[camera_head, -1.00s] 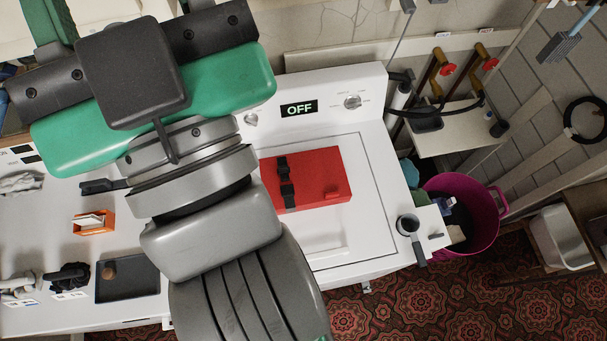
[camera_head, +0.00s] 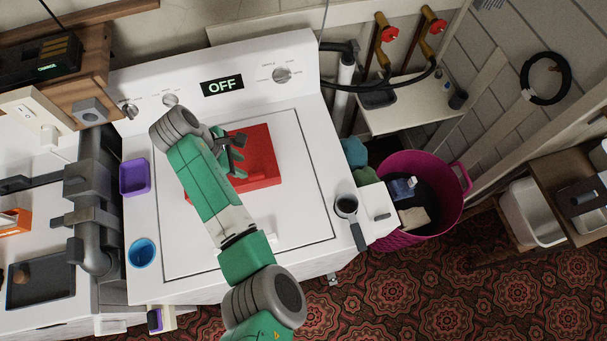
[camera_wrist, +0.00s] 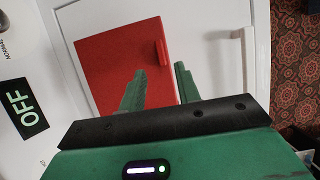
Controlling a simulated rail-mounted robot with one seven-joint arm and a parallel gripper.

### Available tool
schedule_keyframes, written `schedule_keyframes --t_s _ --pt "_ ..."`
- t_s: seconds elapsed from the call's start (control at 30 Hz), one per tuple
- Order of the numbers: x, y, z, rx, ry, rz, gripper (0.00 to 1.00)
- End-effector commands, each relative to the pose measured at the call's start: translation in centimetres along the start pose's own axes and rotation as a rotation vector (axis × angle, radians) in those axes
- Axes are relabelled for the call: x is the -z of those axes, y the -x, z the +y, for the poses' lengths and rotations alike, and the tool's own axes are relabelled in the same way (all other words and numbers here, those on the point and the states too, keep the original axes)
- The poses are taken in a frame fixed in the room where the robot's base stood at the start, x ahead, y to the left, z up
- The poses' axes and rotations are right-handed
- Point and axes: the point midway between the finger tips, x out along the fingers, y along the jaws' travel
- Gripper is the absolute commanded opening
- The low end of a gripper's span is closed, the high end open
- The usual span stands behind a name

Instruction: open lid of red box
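The red box (camera_head: 262,155) lies on the white top of the appliance, partly hidden behind my arm in the head view. Its lid looks shut. In the wrist view the red box (camera_wrist: 115,55) shows a flat face with a small red handle (camera_wrist: 161,53) near its right edge. My gripper (camera_wrist: 160,69) is open, its two green fingers apart with nothing seen between them. The fingertips point at the handle and appear just short of it; I cannot tell whether they touch. In the head view my gripper (camera_head: 237,152) is over the box.
The control panel with an OFF display (camera_head: 222,87) stands behind the box. A purple container (camera_head: 135,177) and a blue cup (camera_head: 142,253) sit to the left. A dark-handled cup (camera_head: 347,207) and a magenta basket (camera_head: 425,200) are to the right.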

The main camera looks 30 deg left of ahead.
Motion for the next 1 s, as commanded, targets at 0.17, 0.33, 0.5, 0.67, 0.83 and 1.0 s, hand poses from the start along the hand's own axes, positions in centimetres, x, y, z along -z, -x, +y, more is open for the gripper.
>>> schedule_keyframes --t_s 0.17,0.33,0.5,0.67,0.83,1.0 --pt "0.1 -0.6 -0.2 0.010 0.011 -0.004 0.33" --pt "0.0 -3.6 -0.2 0.010 0.008 -0.005 0.33" --pt "0.0 -6.5 -0.2 0.008 0.007 -0.004 0.33" --pt "0.0 -7.8 -0.1 0.005 0.006 -0.003 0.33" --pt "0.0 -7.9 -0.1 0.005 0.006 -0.002 0.33" --pt "0.0 -7.8 -0.1 0.005 0.006 -0.002 0.15"
